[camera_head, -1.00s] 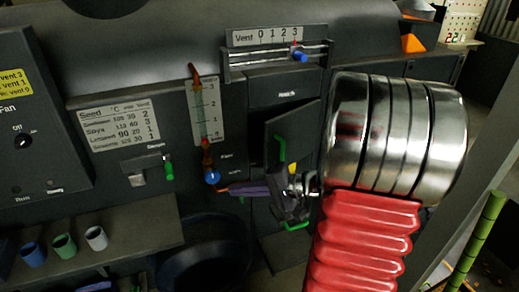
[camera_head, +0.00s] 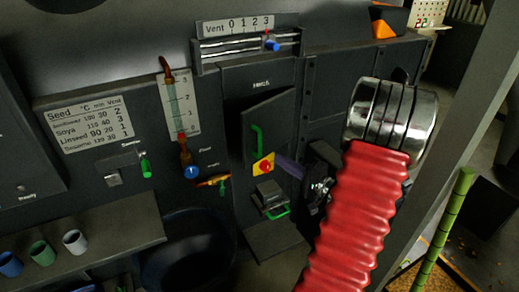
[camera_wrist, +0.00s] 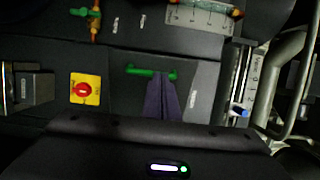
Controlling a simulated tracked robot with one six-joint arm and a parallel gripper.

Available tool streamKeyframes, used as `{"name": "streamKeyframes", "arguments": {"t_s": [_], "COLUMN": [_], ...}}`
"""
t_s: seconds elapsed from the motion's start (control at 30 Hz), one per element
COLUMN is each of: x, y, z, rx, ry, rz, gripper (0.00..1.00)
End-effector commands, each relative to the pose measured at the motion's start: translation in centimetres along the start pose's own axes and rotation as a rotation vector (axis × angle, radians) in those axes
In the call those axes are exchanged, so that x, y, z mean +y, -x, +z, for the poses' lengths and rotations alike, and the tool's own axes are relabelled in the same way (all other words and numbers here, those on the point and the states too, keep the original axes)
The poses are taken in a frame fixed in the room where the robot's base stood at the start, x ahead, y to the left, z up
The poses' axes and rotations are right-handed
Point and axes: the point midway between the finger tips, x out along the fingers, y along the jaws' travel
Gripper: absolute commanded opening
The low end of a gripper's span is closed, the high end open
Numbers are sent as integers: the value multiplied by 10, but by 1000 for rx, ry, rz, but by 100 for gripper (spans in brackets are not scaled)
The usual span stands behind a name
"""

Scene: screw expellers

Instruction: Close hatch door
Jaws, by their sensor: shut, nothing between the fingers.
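The hatch door (camera_head: 277,125) is a dark panel with a green bar handle (camera_head: 258,142), below the "Hatch" label. Its top edge slants away from the cabinet front, so it looks partly open; the exact gap is hard to tell. In the wrist view the green handle (camera_wrist: 150,72) lies across the tips of my gripper (camera_wrist: 163,82). My gripper (camera_head: 282,163) is shut and empty, its purple-grey fingers at the lower right of the door, close to its face. I cannot tell whether they touch it.
The vent slider (camera_head: 270,43) is above. A gauge (camera_head: 179,105) and orange valve (camera_head: 213,181) are left. Cups (camera_head: 42,252) stand on a shelf.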

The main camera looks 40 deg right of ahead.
Motion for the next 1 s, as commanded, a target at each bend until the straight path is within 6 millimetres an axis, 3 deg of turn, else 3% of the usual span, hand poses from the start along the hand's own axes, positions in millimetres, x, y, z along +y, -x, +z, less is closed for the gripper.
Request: {"name": "streamKeyframes", "arguments": {"t_s": [0.27, 1.0], "x": [0, 0], "y": [-21, -127], "z": [1, 1], "rx": [-4, -2], "ry": [0, 0], "rz": [-1, 0], "gripper": [0, 0]}}
